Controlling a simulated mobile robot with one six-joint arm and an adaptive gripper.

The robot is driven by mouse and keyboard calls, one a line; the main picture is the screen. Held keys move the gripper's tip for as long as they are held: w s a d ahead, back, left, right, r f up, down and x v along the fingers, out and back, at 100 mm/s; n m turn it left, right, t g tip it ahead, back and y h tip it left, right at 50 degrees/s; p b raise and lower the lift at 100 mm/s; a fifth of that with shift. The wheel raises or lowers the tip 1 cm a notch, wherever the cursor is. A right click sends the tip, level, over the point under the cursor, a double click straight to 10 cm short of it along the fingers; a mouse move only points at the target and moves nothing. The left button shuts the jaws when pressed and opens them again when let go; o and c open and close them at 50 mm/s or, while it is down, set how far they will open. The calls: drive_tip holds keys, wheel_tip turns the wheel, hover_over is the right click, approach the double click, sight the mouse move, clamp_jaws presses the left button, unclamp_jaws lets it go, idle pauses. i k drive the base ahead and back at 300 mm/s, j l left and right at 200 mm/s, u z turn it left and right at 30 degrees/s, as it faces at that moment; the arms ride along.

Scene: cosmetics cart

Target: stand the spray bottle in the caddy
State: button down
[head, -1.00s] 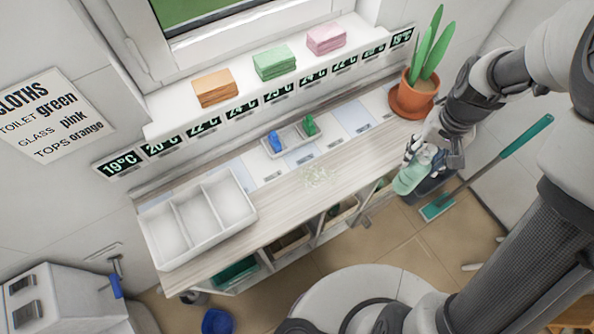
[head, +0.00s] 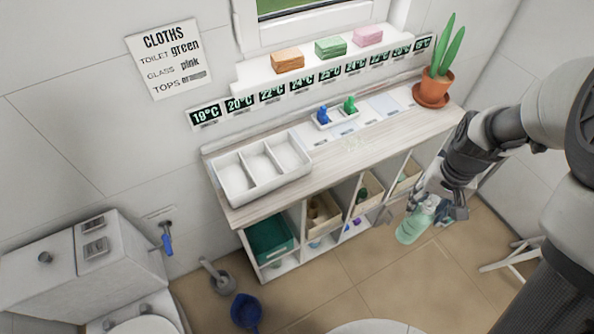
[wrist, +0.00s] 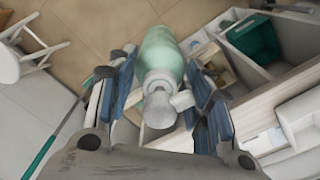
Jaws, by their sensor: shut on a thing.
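The spray bottle (head: 412,228) is pale green and translucent, with a whitish spray head. My gripper (head: 436,207) is shut on it near its neck and holds it in the air, tilted, in front of the shelf unit's right end. In the wrist view the bottle (wrist: 160,52) lies between the blue-padded fingers, its spray head toward the palm. The caddy appears to be the white tray with three compartments (head: 240,195) at the counter's left end. Its compartments look empty. The bottle is well to the right of it and apart from it.
The wooden counter (head: 345,160) is mostly clear in its middle. A small tray with blue and green items (head: 336,117) stands at the back, and a potted plant (head: 433,90) at the right end. Open shelves with bins (head: 268,240) are below. A toilet (head: 95,265) is at left.

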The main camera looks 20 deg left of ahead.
sight(262, 172)
drive_tip(key=u, duration=0.45)
drive_tip(key=k+u, duration=0.15)
drive_tip(key=u, duration=0.3)
drive_tip(key=j+u, duration=0.1)
drive_tip(key=u, duration=0.35)
drive_tip(key=l+u, duration=0.85)
drive_tip(key=u, duration=0.15)
drive_tip(key=i, duration=0.05)
